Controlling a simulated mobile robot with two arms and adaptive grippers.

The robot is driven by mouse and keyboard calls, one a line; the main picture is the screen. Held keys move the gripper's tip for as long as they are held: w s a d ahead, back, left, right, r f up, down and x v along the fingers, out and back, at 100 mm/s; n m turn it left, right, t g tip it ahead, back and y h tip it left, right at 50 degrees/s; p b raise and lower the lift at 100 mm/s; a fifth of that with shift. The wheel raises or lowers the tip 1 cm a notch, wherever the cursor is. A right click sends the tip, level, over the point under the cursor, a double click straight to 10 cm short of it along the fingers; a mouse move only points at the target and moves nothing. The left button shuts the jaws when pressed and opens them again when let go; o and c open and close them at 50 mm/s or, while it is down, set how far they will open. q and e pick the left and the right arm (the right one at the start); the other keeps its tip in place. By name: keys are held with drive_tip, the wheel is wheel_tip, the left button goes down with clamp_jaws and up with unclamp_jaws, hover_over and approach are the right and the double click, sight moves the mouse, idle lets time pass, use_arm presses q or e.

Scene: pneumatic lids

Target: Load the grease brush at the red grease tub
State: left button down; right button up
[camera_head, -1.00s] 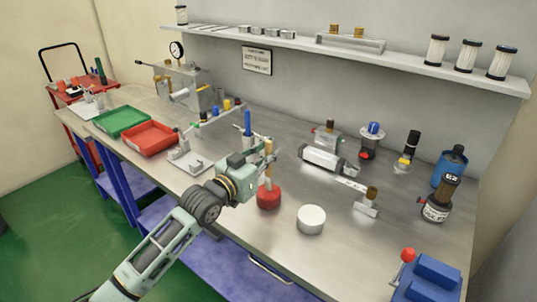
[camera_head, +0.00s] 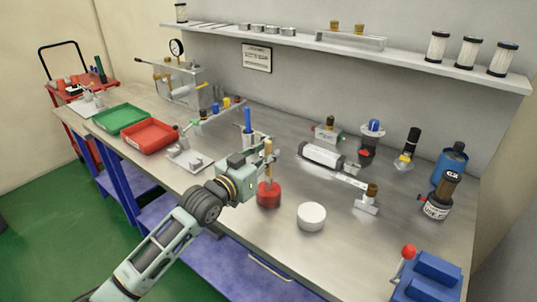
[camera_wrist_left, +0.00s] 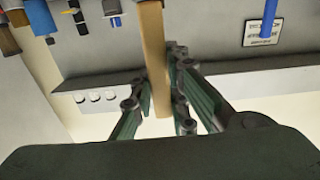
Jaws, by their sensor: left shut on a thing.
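The red grease tub (camera_head: 268,199) stands near the front edge of the bench in the head view. My left gripper (camera_head: 262,160) is just above and behind it, shut on the wooden handle of the grease brush (camera_head: 268,150). The handle stands about upright over the tub, and the brush's lower end is at or inside the tub's top; I cannot tell how deep. In the left wrist view the handle (camera_wrist_left: 155,60) runs between the two fingers (camera_wrist_left: 158,95). My right gripper is not in view.
A round white container (camera_head: 311,217) stands close to the right of the tub. Farther right are a brown-knobbed valve piece (camera_head: 367,202) and a blue vise (camera_head: 428,279). A red tray (camera_head: 150,138) and a green tray (camera_head: 121,120) lie to the left.

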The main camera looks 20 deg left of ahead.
sight(268, 141)
use_arm(q)
drive_tip(key=shift+f, duration=0.1)
idle(0.3)
wheel_tip(268, 141, up, 7)
drive_tip(key=p, duration=0.6)
drive_tip(key=shift+p, duration=0.4)
